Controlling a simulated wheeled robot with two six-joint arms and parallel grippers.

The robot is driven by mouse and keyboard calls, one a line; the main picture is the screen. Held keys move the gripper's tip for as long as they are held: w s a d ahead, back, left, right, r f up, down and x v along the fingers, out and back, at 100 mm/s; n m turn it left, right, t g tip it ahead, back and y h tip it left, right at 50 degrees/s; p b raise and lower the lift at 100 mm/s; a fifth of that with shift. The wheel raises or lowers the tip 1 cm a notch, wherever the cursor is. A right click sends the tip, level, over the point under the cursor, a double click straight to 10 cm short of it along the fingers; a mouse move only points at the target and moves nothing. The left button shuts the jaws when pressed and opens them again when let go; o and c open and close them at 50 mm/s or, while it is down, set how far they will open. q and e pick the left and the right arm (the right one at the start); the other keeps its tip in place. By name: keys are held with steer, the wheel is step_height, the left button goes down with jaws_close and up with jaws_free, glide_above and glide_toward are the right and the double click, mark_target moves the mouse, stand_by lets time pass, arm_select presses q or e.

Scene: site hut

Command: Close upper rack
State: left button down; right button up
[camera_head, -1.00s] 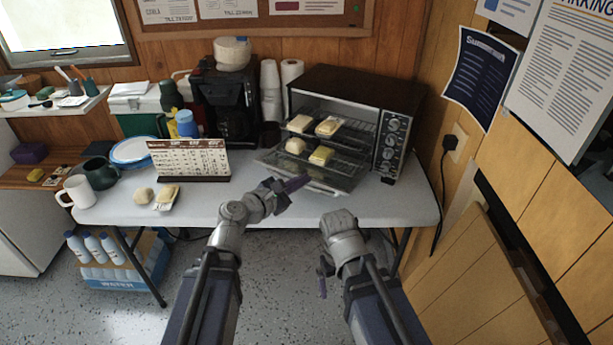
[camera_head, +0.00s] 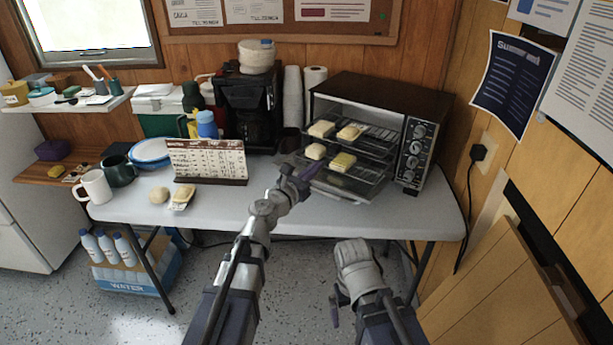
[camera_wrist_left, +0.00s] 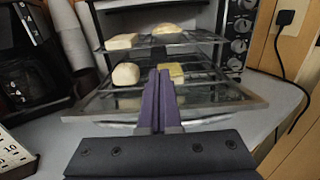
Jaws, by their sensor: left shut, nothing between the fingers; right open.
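The upper rack (camera_head: 380,137) holds a pale bun (camera_head: 321,128) and a yellow-topped block (camera_head: 349,132). The lower rack (camera_head: 366,170) holds another bun and block; both racks appear to reach out toward the front. My left gripper (camera_head: 308,172) is shut and empty, at the oven's front left by the lower rack. In the left wrist view its fingers (camera_wrist_left: 158,95) point at the racks (camera_wrist_left: 165,42), over the open door. My right gripper (camera_head: 336,308) is open, low before the table.
A bun (camera_head: 159,195) and a block (camera_head: 182,195) lie on the white table (camera_head: 240,205). A desk calendar (camera_head: 207,160), coffee maker (camera_head: 250,110) and cup stacks (camera_head: 292,95) stand left of the oven. A wall with a plug (camera_head: 478,152) is on the right.

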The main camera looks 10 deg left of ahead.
mark_target(332, 152)
arm_select(q)
steer(key=x, duration=0.6)
steer(key=shift+w+d, duration=0.25)
steer(key=shift+w, duration=0.1)
steer(key=x, duration=1.5)
steer(key=shift+w+d, duration=0.1)
steer(key=shift+w, duration=0.05)
steer(key=shift+w+r, duration=0.1)
